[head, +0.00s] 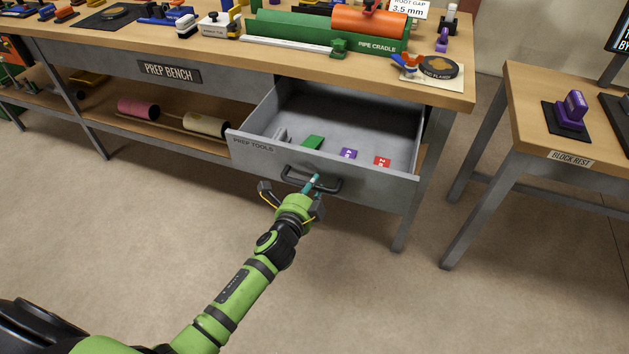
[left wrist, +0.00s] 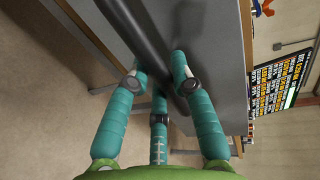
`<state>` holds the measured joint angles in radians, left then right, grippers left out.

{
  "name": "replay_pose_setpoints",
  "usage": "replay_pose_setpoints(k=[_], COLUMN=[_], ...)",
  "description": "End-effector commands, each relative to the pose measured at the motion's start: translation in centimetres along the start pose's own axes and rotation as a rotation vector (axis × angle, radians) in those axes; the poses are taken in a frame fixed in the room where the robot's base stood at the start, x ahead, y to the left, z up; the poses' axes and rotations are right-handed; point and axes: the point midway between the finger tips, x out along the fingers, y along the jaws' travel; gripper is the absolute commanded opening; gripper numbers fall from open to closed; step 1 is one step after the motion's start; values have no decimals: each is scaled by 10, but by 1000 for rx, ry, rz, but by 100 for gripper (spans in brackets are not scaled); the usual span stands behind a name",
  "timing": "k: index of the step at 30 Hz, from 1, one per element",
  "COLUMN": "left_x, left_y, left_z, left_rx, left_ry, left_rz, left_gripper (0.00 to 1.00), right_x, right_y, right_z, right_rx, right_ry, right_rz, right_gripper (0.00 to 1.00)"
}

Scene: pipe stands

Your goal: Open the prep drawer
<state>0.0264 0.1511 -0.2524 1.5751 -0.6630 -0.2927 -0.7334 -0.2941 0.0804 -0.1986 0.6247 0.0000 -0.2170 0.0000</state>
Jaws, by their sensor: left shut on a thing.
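The prep drawer (head: 285,165), grey and labelled PREP TOOLS, stands pulled out from under the prep bench (head: 230,60). Its inside shows a green piece (head: 312,142), a purple block (head: 348,153) and a red block (head: 382,161). My left gripper (head: 312,186) is at the drawer's dark bar handle (head: 330,184), with its fingers shut on it. In the left wrist view, the teal fingers (left wrist: 160,85) sit around the dark handle bar (left wrist: 145,40) in front of the grey drawer front. My right gripper is in neither view.
A second table (head: 530,115) labelled BLOCK REST stands at the right with a purple block (head: 571,110) on it. The bench top holds a pipe cradle (head: 290,30) with an orange pipe (head: 365,22). Pipes lie on the shelf below. The floor (head: 380,290) in front is clear.

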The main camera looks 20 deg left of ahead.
Motion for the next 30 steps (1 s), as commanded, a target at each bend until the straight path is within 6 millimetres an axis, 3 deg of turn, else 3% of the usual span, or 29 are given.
replay_pose_setpoints(k=[13, 14, 15, 26, 30], left_x=[-2, -2, -1, -3, -16], left_y=[0, 0, 0, 0, 1], left_z=[1, 1, 1, 0, 0], left_rx=[0, 0, 0, 1, 1], left_ry=[-1, -1, -1, 0, 0], left_rz=[-1, -1, -1, -1, 0], left_gripper=[0, 35, 49, 49, 49], right_x=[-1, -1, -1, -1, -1], right_y=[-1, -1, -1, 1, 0], right_z=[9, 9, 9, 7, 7], right_rx=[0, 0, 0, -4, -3], right_ry=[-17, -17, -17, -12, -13], right_rz=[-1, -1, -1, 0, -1], right_gripper=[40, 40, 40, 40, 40])
